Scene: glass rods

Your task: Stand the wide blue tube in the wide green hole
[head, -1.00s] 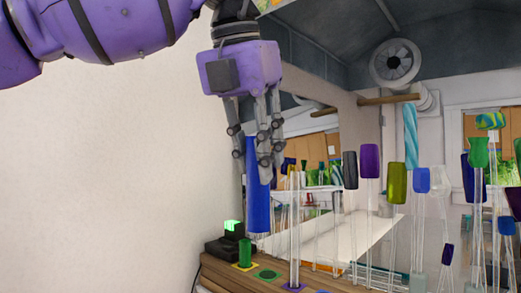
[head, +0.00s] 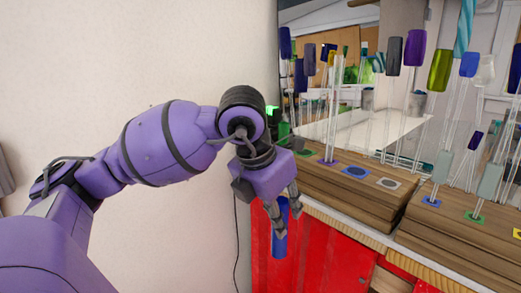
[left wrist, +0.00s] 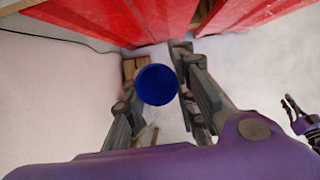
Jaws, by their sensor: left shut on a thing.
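The wide blue tube (head: 280,243) hangs roughly upright, below my left gripper (head: 285,214). That gripper is shut on its upper part. The tube is in front of the red cabinet, lower than the bench top. In the left wrist view the blue tube (left wrist: 157,85) shows end-on as a dark blue disc between the fingers (left wrist: 160,98). A green-marked spot (head: 307,153) lies near the left end of the wooden block, up and right of the gripper; its hole is too small to make out. A purple and dark part, perhaps my right gripper (left wrist: 297,112), shows at the right edge.
The wooden block (head: 350,190) also has purple, blue (head: 355,172) and pale (head: 388,183) marked spots. A clear rod stands at the purple one. A second block (head: 460,240) at right carries several tall rods. Red cabinet doors (head: 330,250) are below.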

